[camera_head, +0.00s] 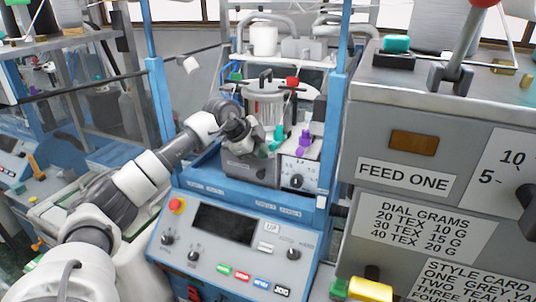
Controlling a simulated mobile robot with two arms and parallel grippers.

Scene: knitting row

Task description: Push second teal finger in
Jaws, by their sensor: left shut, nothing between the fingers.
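My left gripper (263,147) is shut and empty. It reaches in from the left to the front of the machine's metal unit. A small teal finger (279,132) stands just right of the gripper's tip; I cannot tell whether they touch. A dark green piece shows at the fingertips, partly hidden. A purple finger (304,140) stands further right, above the dial plate (298,170). It is too small to tell how far the fingers are pushed in. My right gripper is not in view.
A blue machine frame (338,110) surrounds the work spot. A control panel (226,225) with a red knob (176,205) lies below. A grey cabinet (400,110) with labels and a teal block (396,43) on top stands close on the right.

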